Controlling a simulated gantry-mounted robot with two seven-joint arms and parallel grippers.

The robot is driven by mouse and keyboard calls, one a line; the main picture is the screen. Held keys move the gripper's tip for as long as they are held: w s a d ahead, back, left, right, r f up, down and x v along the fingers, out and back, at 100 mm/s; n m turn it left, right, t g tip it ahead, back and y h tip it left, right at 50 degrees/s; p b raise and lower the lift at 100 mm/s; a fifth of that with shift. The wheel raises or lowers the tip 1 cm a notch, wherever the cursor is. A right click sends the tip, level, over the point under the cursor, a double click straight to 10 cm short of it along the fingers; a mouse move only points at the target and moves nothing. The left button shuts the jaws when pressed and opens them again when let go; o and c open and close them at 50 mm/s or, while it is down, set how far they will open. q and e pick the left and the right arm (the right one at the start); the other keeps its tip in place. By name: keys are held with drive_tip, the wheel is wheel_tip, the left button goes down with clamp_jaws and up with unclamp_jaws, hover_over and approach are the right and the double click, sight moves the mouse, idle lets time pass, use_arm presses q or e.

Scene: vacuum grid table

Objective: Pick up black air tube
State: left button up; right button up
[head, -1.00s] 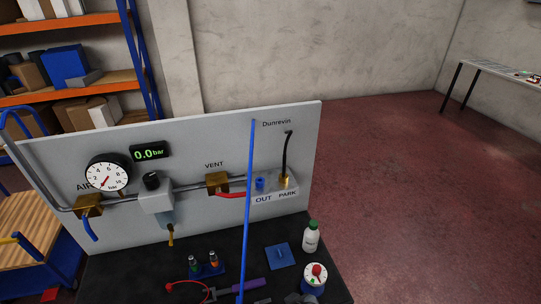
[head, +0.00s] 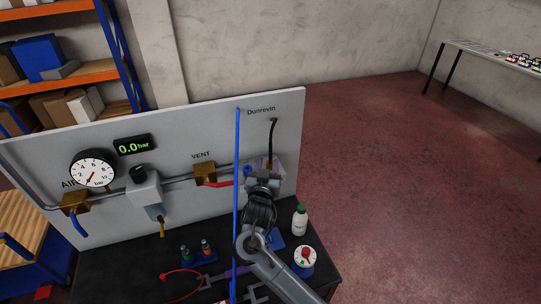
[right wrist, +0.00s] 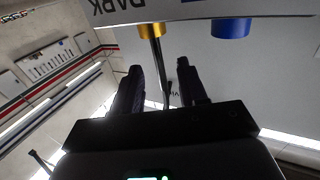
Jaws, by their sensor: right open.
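In the right wrist view, the open right gripper (right wrist: 159,70) has one finger on each side of the tube (right wrist: 157,62), which comes out of the gold fitting (right wrist: 151,30). The fingers look apart from it. My left gripper is not in view.
A tall blue rod (head: 236,190) stands left of my right arm. The blue OUT port (right wrist: 231,28) is beside the PARK fitting.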

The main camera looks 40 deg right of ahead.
sight(270, 156)
drive_tip(key=shift+p+x, duration=0.3)
drive_tip(key=shift+x, duration=3.25)
drive_tip(key=shift+r, duration=0.1)
drive_tip(key=shift+s, duration=0.1)
clamp_jaws()
